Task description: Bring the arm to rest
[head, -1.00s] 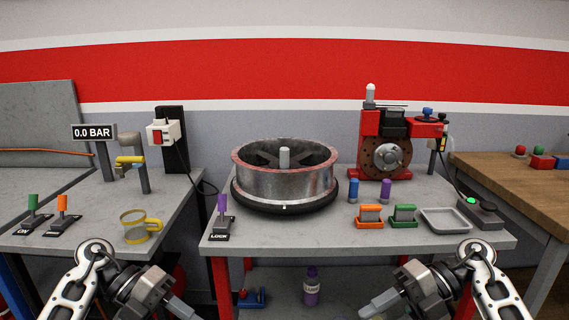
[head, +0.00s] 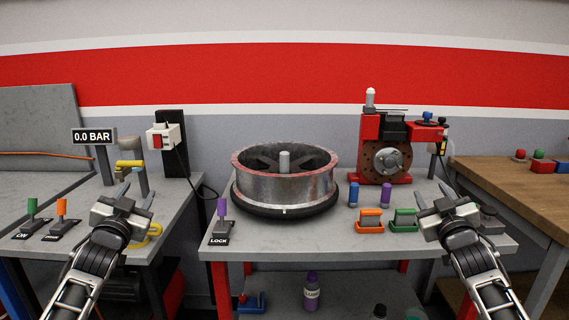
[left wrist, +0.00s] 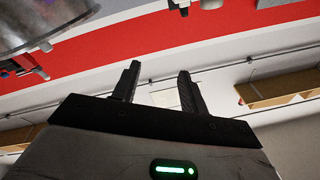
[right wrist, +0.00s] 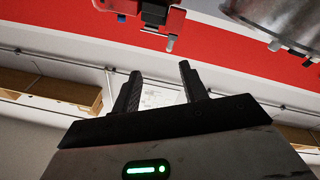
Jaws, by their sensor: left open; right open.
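My left gripper (head: 135,194) is raised in front of the left bench, fingers pointing up and apart. It is open and empty, and in the left wrist view its two dark fingers (left wrist: 158,86) have nothing between them. My right gripper (head: 431,194) is raised in front of the right part of the middle bench, also open and empty. Its fingers (right wrist: 160,88) show apart in the right wrist view. In the head view the left gripper overlaps the yellow-handled ring, and the right one hides the grey tray.
The middle bench (head: 330,240) holds a metal wheel drum (head: 285,180), a purple LOCK lever (head: 222,207), a red machine (head: 385,150), and orange (head: 369,222) and green (head: 403,221) blocks. Green and orange levers (head: 61,207) stand on the left bench. A purple bottle (head: 312,290) stands below.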

